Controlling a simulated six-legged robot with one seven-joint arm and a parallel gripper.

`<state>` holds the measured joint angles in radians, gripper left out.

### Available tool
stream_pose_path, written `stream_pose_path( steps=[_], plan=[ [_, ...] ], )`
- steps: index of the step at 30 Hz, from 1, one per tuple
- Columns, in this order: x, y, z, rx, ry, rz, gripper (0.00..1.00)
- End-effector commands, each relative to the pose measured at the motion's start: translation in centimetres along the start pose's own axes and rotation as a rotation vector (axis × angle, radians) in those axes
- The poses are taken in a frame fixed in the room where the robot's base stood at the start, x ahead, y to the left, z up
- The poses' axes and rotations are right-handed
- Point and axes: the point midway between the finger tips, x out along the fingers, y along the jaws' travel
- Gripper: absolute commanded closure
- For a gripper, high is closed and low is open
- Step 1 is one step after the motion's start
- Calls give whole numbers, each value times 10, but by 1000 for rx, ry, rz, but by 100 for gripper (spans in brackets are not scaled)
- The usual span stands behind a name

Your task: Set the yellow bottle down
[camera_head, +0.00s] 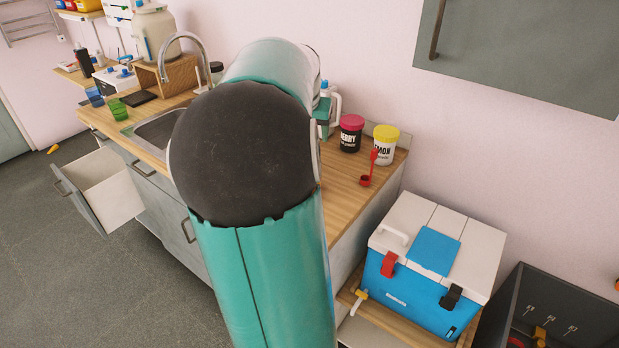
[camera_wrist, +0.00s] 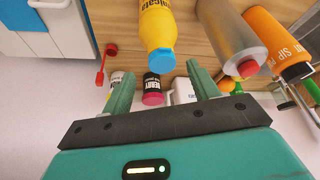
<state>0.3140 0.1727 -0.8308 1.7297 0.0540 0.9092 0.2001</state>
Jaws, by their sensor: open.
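The yellow bottle (camera_wrist: 160,22) with a blue cap (camera_wrist: 161,60) shows in the wrist view, over the wooden counter. That view is upside down, and the bottle's base is cut off at the top edge, so its contact with the counter cannot be seen. My gripper (camera_wrist: 160,82) is open, with its two green fingers apart. The capped end points toward the gap between the fingers, and neither finger visibly grips the bottle. In the head view my arm hides the yellow bottle.
The counter (camera_head: 342,200) holds a pink-lidded jar (camera_head: 351,136), a yellow-lidded jar (camera_head: 385,147) and a red scoop (camera_head: 366,179). A grey bottle (camera_wrist: 230,35) and an orange bottle (camera_wrist: 275,40) stand near the yellow one. A blue cooler (camera_head: 418,290) sits right of the counter.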

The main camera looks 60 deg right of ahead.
Motion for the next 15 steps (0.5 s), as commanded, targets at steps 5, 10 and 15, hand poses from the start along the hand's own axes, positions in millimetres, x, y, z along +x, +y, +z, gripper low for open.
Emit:
stream_pose_path(
  steps=[5,10,15],
  plan=[
    [29,-2,2,0,-5,5,40],
    [45,-2,2,0,-3,2,40],
    [46,-3,2,-1,-1,1,40]
  ],
)
